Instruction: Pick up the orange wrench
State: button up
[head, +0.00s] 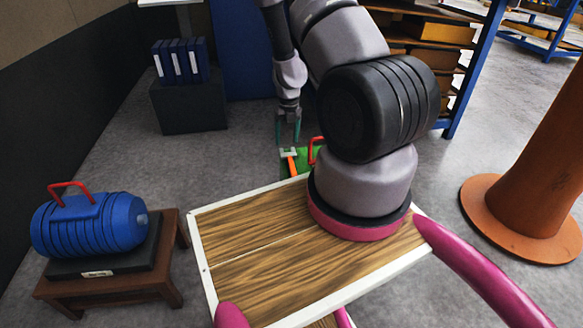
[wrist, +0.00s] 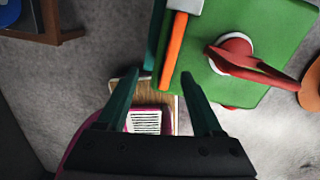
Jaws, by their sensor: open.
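The orange wrench (head: 291,165) has an orange handle and a pale grey head. It lies on a green surface (head: 302,158), near its left edge in the wrist view, where the wrench (wrist: 173,50) also shows. My gripper (head: 287,141) is open and empty, with its teal fingers pointing down by the wrench's head in the head view. In the wrist view the handle's lower end appears between the fingertips of my gripper (wrist: 160,76). I cannot tell the exact height gap. My arm hides part of the green surface in the head view.
A red handle (wrist: 250,62) rises from the green surface (wrist: 280,25), right of the wrench. A blue ribbed casting (head: 90,225) sits on a brown table (head: 110,287) at left. Blue binders (head: 180,62) stand on a dark box behind. An orange column (head: 535,170) stands at right.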

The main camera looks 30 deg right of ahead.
jog(key=m, duration=0.1)
send_over(293, 170)
jog(key=f, duration=0.8)
jog(key=shift+w, duration=0.2)
jog(key=f, duration=0.4)
jog(key=shift+s+d+f, duration=0.1)
jog(key=shift+s+f, duration=0.05)
jog(key=shift+s, duration=0.1)
jog(key=shift+w+f, duration=0.1)
jog(key=shift+f, duration=0.6)
grip_shut()
